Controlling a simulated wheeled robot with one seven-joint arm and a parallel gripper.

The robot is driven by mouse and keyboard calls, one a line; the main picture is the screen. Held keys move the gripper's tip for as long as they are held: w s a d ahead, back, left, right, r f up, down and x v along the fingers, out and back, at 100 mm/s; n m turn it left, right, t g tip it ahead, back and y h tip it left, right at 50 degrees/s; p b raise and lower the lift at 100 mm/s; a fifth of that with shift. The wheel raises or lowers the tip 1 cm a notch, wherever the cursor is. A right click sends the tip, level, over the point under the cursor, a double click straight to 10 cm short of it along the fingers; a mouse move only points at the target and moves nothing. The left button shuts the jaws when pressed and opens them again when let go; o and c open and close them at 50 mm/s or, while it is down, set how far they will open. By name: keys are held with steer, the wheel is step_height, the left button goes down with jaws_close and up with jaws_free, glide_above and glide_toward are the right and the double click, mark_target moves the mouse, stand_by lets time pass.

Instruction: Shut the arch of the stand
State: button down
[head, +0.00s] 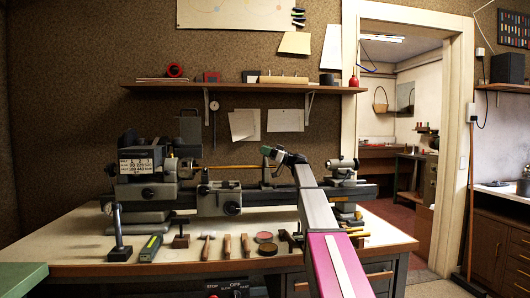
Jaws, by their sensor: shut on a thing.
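A metal lathe (232,198) stands along the back of the workbench. A thin brass-coloured rod (228,167) runs level from its headstock to the right. The stand (266,177) is a small dark upright on the lathe bed, close to the rod's right part. My gripper (267,151) is at the top of the stand, at the end of my arm, which reaches in from the lower right. It is shut on what seems to be the arch of the stand.
The tailstock (342,172) is just right of my arm. A shelf (240,88) hangs above the lathe. An open doorway is at the right.

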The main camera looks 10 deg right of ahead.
steer(key=c, duration=0.9)
jaws_free()
steer(key=shift+o, duration=0.2)
steer(key=shift+d+f, duration=0.1)
steer(key=shift+d, duration=0.05)
steer(key=v, duration=1)
steer(key=shift+s+d, duration=0.15)
steer(key=shift+d, duration=0.1)
steer(key=shift+s, duration=0.1)
